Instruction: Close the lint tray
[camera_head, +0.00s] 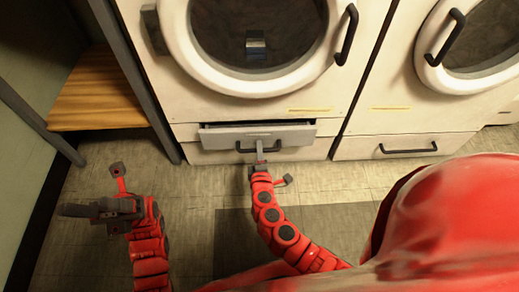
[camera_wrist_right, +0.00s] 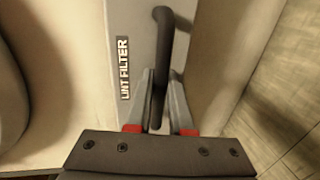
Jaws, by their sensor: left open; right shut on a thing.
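The lint tray (camera_head: 290,134) is a grey drawer low on the front of the left machine. In the head view it stands partly out, with a dark gap along its top. Its dark bar handle (camera_head: 245,149) is on the front face. My right gripper (camera_head: 260,152) is at this handle. In the right wrist view my right gripper (camera_wrist_right: 160,118) is shut on the handle (camera_wrist_right: 164,50), beside a "LINT FILTER" label (camera_wrist_right: 124,68) on the tray front. My left gripper (camera_head: 88,210) is open and empty above the floor at the left, well away from the tray.
The left machine's round door (camera_head: 215,80) is above the tray. A second machine (camera_head: 400,120) with its own lower drawer handle (camera_head: 408,149) stands to the right. A wooden shelf (camera_head: 97,95) with dark posts is at the left. The tiled floor in front is clear.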

